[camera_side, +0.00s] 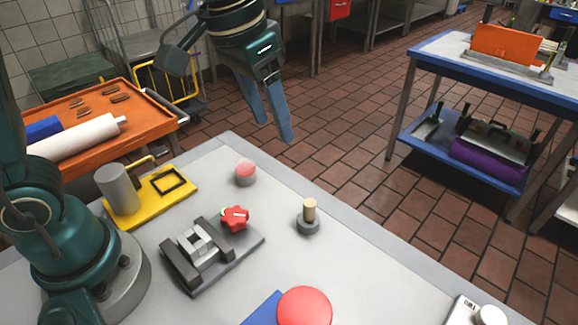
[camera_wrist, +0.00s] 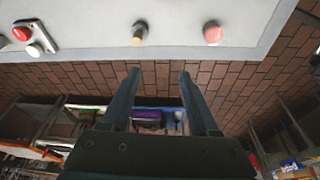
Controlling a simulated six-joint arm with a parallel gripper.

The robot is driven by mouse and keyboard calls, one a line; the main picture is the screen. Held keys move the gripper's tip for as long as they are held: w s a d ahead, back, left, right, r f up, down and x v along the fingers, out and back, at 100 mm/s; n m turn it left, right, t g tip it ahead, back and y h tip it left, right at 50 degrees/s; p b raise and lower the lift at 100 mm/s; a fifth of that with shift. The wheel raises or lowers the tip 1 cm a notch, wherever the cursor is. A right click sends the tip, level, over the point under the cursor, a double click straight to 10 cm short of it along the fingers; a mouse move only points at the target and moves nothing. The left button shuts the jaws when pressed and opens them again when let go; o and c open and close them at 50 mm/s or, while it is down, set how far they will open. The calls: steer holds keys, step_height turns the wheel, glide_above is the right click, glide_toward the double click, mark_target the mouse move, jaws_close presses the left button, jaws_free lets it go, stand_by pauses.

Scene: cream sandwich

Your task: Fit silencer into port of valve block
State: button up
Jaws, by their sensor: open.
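The silencer, a small tan cylinder (camera_side: 310,207), stands upright in a dark grey round holder (camera_side: 308,227) on the table. It also shows in the wrist view (camera_wrist: 137,40), above the left finger. The valve block seems to be the light grey block (camera_side: 194,242) held in a dark clamp fixture (camera_side: 229,258) with a red star knob (camera_side: 235,217). Its port cannot be made out. My gripper (camera_side: 276,131) is open and empty, high up near the table's far edge, apart from both parts. Its two blue fingers also show in the wrist view (camera_wrist: 159,72).
A pink-topped round button (camera_side: 245,172) stands between the table's far edge and the fixture. A yellow stand (camera_side: 180,185) with a grey cylinder (camera_side: 117,189) is at left. A large red disc (camera_side: 304,306) is at front.

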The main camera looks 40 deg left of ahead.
steer(key=m+g, duration=0.1)
steer(key=g, duration=0.1)
glide_toward(310, 202)
steer(key=w+a, duration=0.1)
steer(key=w, duration=0.1)
steer(key=shift+m+g+y, duration=0.3)
steer(key=shift+g, duration=0.2)
steer(key=f, duration=0.1)
steer(key=d+f, duration=0.1)
steer(key=f, duration=0.3)
steer(key=shift+s+d+f, duration=0.15)
steer(key=shift+s, duration=0.25)
steer(key=shift+s+d+f, duration=0.1)
steer(key=shift+s+f, duration=0.05)
steer(key=shift+f, duration=2.6)
jaws_close()
